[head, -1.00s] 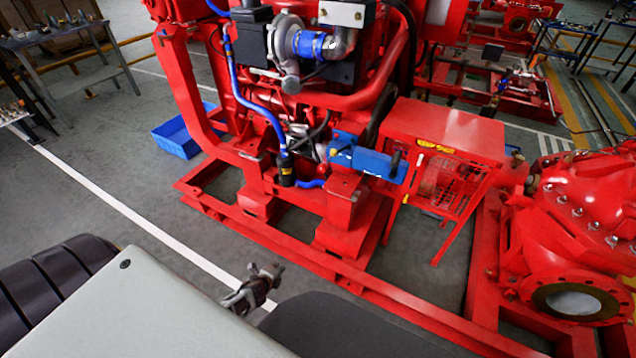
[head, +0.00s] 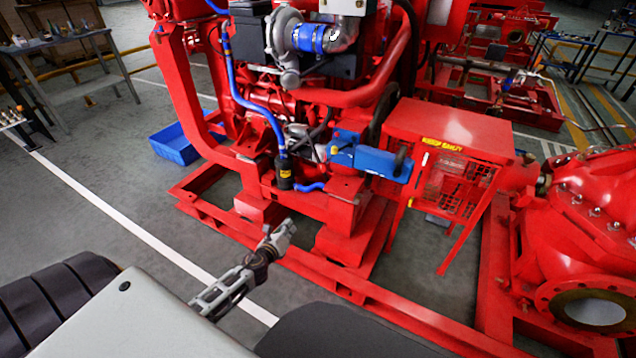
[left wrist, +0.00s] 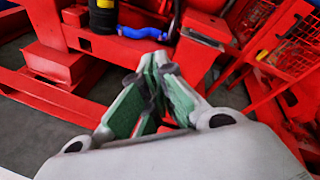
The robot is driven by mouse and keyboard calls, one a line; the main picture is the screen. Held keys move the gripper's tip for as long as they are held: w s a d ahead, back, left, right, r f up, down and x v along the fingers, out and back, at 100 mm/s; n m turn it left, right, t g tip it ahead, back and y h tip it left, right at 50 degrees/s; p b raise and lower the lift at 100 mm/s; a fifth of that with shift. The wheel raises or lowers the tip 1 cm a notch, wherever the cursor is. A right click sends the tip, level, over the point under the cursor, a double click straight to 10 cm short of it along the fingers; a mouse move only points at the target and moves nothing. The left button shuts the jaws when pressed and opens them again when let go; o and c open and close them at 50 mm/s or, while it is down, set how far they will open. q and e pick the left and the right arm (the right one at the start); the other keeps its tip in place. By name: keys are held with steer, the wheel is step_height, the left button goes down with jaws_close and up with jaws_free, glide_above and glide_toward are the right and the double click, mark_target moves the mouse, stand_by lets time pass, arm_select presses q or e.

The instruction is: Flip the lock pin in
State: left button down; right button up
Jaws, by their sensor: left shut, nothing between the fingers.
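I cannot clearly make out the lock pin in either view. The red diesel pumpset (head: 345,195) stands ahead on its red base frame, with a blue block-shaped part (head: 370,157) on its near side. My left gripper (head: 286,229) is in front of the base frame in the head view, pointing toward the engine. It is shut and empty. In the left wrist view its green-padded fingers (left wrist: 155,65) meet at the tips, with red frame parts beyond. I see no contact with the pumpset. My right gripper is not in view.
A red mesh guard box (head: 447,130) stands right of the blue part. A red pump (head: 585,230) with an open flange is at the right. A blue bin (head: 175,144) lies on the floor behind, and a grey table (head: 62,45) is at far left.

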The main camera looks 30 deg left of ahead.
arm_select(q)
steer(key=w+d+r+m+t+b, duration=0.1)
steer(key=r+m+t+b, duration=0.1)
steer(key=r+m, duration=0.2)
steer(key=w+d+r+m+t+h+b, duration=0.1)
steer(key=w+d+r+m+b, duration=0.1)
steer(key=r, duration=0.6)
steer(key=shift+d+m+t+b, duration=0.2)
steer(key=shift+m+t+b, duration=0.2)
steer(key=shift+m+b, duration=0.45)
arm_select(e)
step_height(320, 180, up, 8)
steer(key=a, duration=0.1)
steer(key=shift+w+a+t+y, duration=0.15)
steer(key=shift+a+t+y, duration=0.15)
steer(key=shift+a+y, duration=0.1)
arm_select(q)
steer(key=shift+r, duration=0.1)
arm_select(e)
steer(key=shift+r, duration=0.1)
arm_select(q)
steer(key=w, duration=1.4)
steer(key=shift+a+r, duration=0.2)
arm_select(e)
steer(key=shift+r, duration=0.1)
